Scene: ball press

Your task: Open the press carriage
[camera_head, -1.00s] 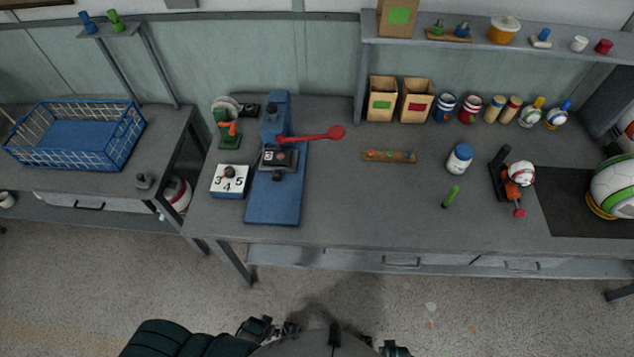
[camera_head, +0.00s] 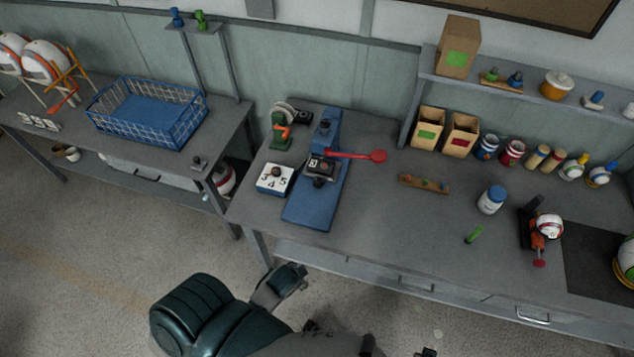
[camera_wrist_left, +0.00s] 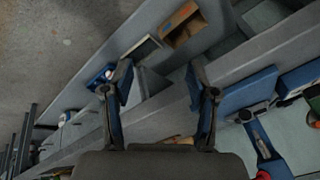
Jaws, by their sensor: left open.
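The press (camera_head: 310,205) is blue, with a flat base plate and an upright post at its back, and stands on the workbench. Its red lever (camera_head: 377,155) points right. A dark carriage block (camera_head: 320,167) sits at the middle of the base, in front of the post. In the left wrist view, my left gripper (camera_wrist_left: 160,78) is open and empty, with its two blue-and-black fingers apart. It is clear of the press. Blue parts (camera_wrist_left: 265,140) at the right of that view look like the press, cut off by the edge. My right gripper is not seen.
A white numbered box (camera_head: 275,179) stands just left of the press, with a green device (camera_head: 281,132) behind. A blue basket (camera_head: 150,112) is on the left table.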

